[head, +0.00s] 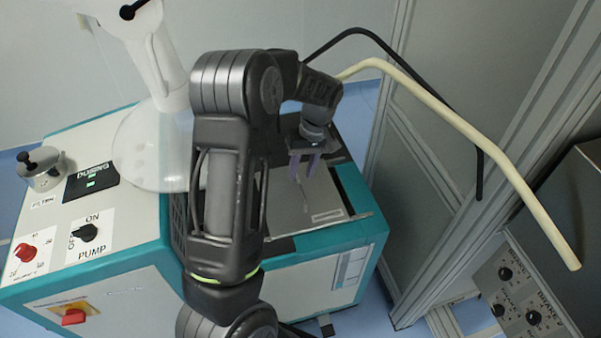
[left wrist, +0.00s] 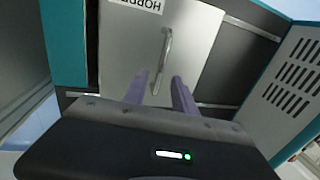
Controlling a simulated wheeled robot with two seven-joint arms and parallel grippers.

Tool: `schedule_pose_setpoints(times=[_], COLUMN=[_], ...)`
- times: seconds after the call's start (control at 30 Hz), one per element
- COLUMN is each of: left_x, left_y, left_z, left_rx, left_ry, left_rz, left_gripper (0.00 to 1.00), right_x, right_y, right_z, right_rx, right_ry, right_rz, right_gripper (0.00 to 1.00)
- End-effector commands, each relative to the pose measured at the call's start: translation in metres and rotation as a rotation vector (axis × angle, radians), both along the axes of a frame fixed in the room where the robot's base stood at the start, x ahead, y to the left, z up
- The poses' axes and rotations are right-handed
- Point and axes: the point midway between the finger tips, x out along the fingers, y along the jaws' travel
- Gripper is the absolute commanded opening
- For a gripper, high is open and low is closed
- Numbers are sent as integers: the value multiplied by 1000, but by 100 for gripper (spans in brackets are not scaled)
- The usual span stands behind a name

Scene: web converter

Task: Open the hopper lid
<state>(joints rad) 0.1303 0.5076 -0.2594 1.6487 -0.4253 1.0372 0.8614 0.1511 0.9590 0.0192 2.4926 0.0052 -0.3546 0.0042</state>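The hopper lid (head: 325,197) is a flat light-grey panel in the top of the teal and white machine. It lies closed, with a small label near its front edge. The lid also fills the middle of the left wrist view (left wrist: 200,45). Its slim metal handle (left wrist: 163,58) stands near the lid's middle. My left gripper (head: 304,168) is above the lid, its purple fingers pointing down at it. In the left wrist view the fingers (left wrist: 160,84) are apart, with the handle's near end showing between them. Contact with the handle cannot be told. My right gripper is not in view.
A pump switch (head: 89,232), a red knob (head: 25,252) and a dosing display (head: 91,180) sit on the machine's left side. A clear cone (head: 150,150) stands behind them. A cream bar (head: 460,125) and metal frame (head: 420,150) rise at the right.

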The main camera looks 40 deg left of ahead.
Motion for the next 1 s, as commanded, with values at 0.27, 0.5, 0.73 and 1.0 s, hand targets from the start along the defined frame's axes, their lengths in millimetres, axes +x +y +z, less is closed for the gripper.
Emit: schedule_pose_setpoints(times=[0.27, 0.5, 0.73, 1.0], left_x=[-3, -3, -3, -3], left_y=[2, 2, 2, 2], left_z=[-21, -21, -21, -21], left_rx=[1, 1, 0, 0], left_ry=[0, 0, 0, 0], left_rz=[-1, -1, -1, -1], left_gripper=[32, 30, 11, 0], right_x=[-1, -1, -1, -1], right_y=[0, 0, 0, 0], right_z=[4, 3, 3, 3], right_rx=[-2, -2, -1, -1], right_ry=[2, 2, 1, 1], right_rz=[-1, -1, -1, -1], right_gripper=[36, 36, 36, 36])
